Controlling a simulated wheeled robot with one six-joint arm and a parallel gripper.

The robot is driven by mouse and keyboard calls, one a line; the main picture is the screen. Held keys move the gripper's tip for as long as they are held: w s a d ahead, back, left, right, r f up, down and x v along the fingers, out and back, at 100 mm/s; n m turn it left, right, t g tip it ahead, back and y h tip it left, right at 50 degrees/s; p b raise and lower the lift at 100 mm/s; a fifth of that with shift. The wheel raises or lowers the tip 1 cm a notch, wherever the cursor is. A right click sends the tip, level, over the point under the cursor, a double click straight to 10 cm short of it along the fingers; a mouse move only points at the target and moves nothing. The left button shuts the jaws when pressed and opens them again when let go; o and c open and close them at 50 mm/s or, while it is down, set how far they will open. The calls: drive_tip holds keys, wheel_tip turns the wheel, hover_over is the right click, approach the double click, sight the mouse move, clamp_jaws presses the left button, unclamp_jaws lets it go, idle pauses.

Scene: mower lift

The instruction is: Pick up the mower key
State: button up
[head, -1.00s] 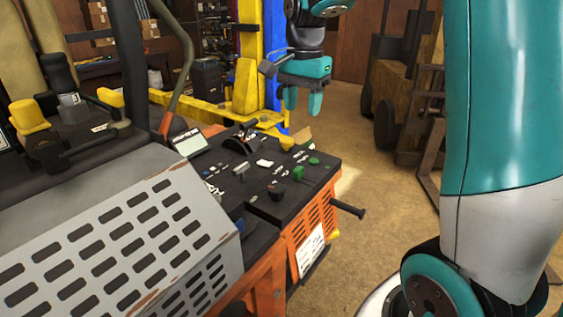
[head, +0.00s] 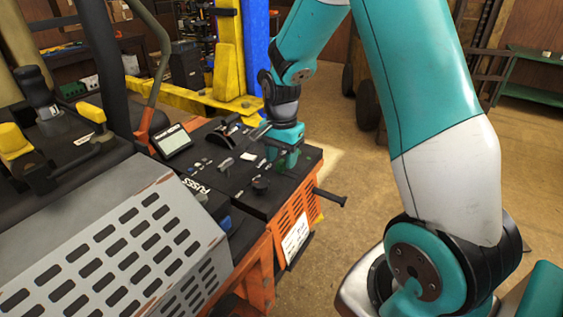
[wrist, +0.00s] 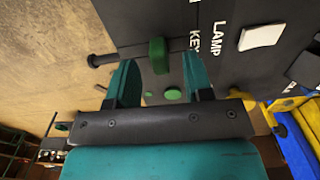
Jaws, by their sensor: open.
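The mower key shows as a green upright tab (wrist: 158,55) in the wrist view, standing out from the black control panel (wrist: 140,15) beside the printed word KEY. My gripper (wrist: 158,72) is open, with one teal finger on each side of the key and a visible gap to both. Whether the fingertips reach down past the key's head, I cannot tell. In the head view my gripper (head: 284,156) is low over the right part of the panel, pointing down, and hides the key.
A white LAMP switch (wrist: 260,37) sits right of the key in the wrist view; a green round button (wrist: 173,94) lies below it. In the head view, a dark knob (head: 261,184), a small screen (head: 172,140) and a black lever (head: 330,198) are close by.

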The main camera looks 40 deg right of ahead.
drive_tip(key=shift+f, duration=1.15)
clamp_jaws()
drive_tip(key=shift+r, duration=0.15)
